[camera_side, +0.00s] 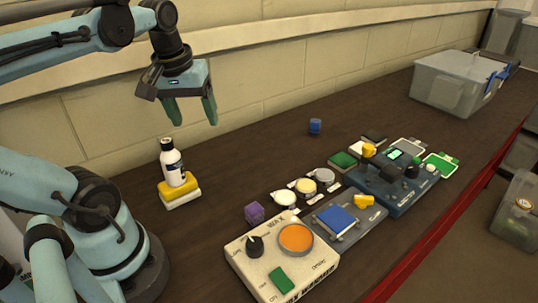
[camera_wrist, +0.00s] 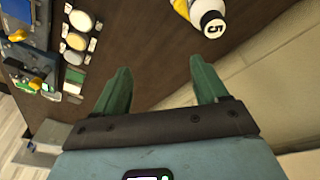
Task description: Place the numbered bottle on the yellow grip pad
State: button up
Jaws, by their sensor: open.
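The numbered bottle (camera_side: 172,165), white with a dark band and black neck, stands upright on the yellow pad (camera_side: 179,190) at the left of the table. The pad has a white lower layer. The fingers also show apart in the wrist view (camera_wrist: 160,90).
A cream machine with an orange disc (camera_side: 296,238) stands at the front. A clear bin (camera_side: 452,82) is at the far right. The table's back strip is clear.

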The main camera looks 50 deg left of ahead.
jog(key=w+d+f+m+t+h, duration=0.1)
jog(key=w+d+f+m+t, duration=0.3)
jog(key=d+m, duration=0.5)
jog(key=shift+w+d+f+t, duration=0.4)
jog(key=shift+w+d+f, duration=0.5)
jog(key=shift+w, duration=0.2)
jog(key=shift+r, duration=0.1)
